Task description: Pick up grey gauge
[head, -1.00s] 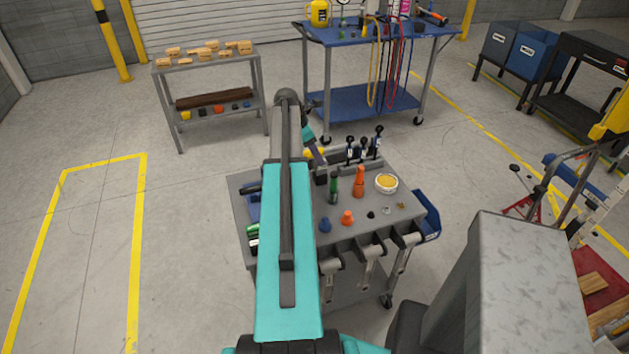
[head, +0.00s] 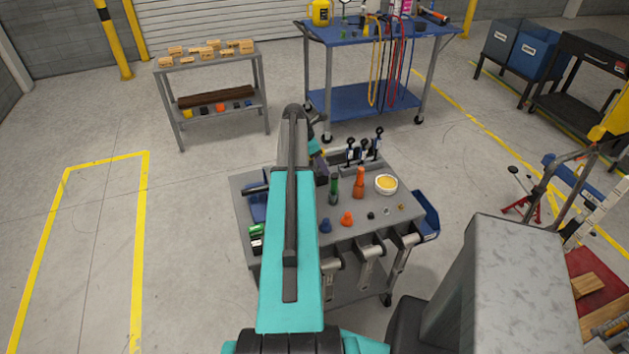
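I cannot pick out a grey gauge with certainty. A small round dial shape (head: 343,4) at the back of the blue cart is cut by the top edge and too small to identify. My teal arm reaches forward over the left part of the grey workbench cart (head: 243,182). A small dark and teal part of my arm's far end shows just right of the arm, near the cart's back edge. My gripper's fingers cannot be made out, and the arm hides part of the cart top.
The grey cart holds a dark green bottle-like piece (head: 334,189), an orange one (head: 359,183), a white bowl with yellow contents (head: 386,185), and black-knobbed clamps (head: 378,143). A blue cart (head: 352,103) and a grey shelf (head: 213,61) stand behind. Open floor lies left.

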